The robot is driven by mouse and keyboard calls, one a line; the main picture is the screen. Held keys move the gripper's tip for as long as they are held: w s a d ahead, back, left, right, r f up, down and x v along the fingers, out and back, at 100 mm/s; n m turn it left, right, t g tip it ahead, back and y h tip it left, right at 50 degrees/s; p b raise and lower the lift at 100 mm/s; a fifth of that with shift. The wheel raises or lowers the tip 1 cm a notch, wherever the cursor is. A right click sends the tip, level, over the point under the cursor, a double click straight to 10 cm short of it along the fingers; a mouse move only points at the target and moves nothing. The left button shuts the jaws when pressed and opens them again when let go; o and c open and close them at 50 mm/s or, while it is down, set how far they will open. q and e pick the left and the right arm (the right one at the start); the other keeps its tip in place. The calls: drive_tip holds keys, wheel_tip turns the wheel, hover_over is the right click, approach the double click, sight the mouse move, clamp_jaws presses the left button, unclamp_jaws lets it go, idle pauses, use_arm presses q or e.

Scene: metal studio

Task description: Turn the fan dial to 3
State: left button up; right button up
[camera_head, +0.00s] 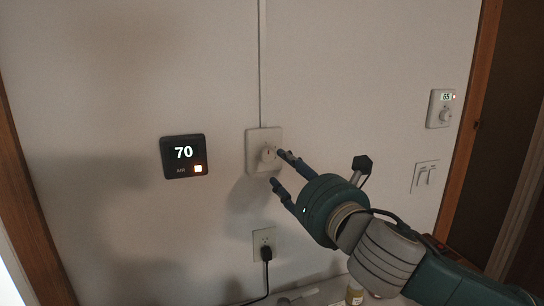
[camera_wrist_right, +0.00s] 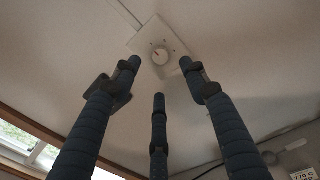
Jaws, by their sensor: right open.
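The fan dial (camera_head: 268,154) is a pale round knob on a square white wall plate (camera_head: 252,152) below a vertical conduit. In the right wrist view, the dial (camera_wrist_right: 160,56) shows small marks around it and a reddish pointer mark; the numbers are too small to read. My right gripper (camera_head: 278,167) is open, with its fingertips just right of and below the dial, pointing at the wall. In the wrist view its fingers (camera_wrist_right: 159,70) are spread below and to both sides of the dial. I cannot tell whether any finger touches it. My left gripper is not in view.
A black thermostat (camera_head: 184,156) reading 70 is left of the plate. An outlet (camera_head: 264,240) with a black plug is below. A white thermostat (camera_head: 441,108) and switches (camera_head: 424,177) are at right. A small bottle (camera_head: 354,294) stands at the bottom.

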sight(269, 154)
drive_tip(key=p+x, duration=0.2)
drive_tip(key=x, duration=0.7)
drive_tip(key=shift+w+a+p, duration=0.1)
drive_tip(key=shift+w+p, duration=0.2)
drive_tip(key=shift+p, duration=0.05)
clamp_jaws()
